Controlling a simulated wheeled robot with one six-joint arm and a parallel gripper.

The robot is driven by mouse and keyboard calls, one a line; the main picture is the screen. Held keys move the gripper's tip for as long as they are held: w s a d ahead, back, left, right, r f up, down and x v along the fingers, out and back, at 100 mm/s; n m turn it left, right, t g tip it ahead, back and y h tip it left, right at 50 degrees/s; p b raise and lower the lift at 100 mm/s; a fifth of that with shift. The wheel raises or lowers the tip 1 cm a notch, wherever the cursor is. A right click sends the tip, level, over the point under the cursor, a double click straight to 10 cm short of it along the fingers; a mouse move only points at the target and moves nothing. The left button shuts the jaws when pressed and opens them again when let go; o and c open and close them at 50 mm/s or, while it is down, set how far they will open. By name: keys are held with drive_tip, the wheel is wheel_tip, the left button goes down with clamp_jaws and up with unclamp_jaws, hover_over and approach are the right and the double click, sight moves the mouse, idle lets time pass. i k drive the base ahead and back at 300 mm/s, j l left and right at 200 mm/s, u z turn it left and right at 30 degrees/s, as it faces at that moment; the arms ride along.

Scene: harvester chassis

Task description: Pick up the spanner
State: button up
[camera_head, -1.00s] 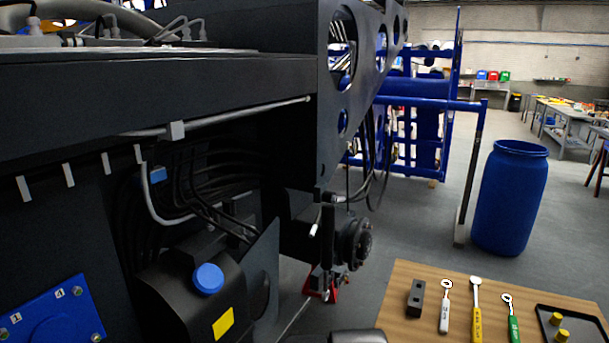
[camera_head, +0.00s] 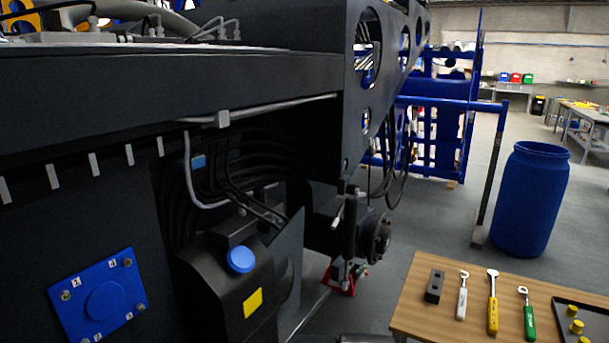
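Three hand tools lie side by side on the wooden table at the lower right of the head view. One has a white handle and a small ring-like head (camera_head: 462,296). One has a yellow handle and a larger silver head (camera_head: 492,302). One has a green handle and a small silver head (camera_head: 528,315). I cannot tell for certain which of them is the spanner. All three lie apart from each other, heads pointing away from me. My gripper is not in view.
The wooden table (camera_head: 425,313) also bears a dark block (camera_head: 434,286) and a black tray (camera_head: 590,317) with yellow pieces. The dark harvester chassis (camera_head: 150,88) fills the left. A blue barrel (camera_head: 531,200) and a blue frame (camera_head: 440,138) stand behind. Grey floor is open between them.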

sight(462, 307)
drive_tip(key=k+l+z, duration=0.1)
drive_tip(key=k+l, duration=0.2)
drive_tip(key=k, duration=0.1)
drive_tip(key=u, duration=2.65)
drive_tip(key=l+z, duration=0.1)
drive_tip(key=z, duration=3.45)
drive_tip(key=i+u, duration=0.15)
drive_tip(key=i, duration=0.3)
drive_tip(key=i+l+u, duration=0.15)
drive_tip(key=i, duration=0.25)
drive_tip(key=i+l+u, duration=0.15)
drive_tip(key=i, duration=0.25)
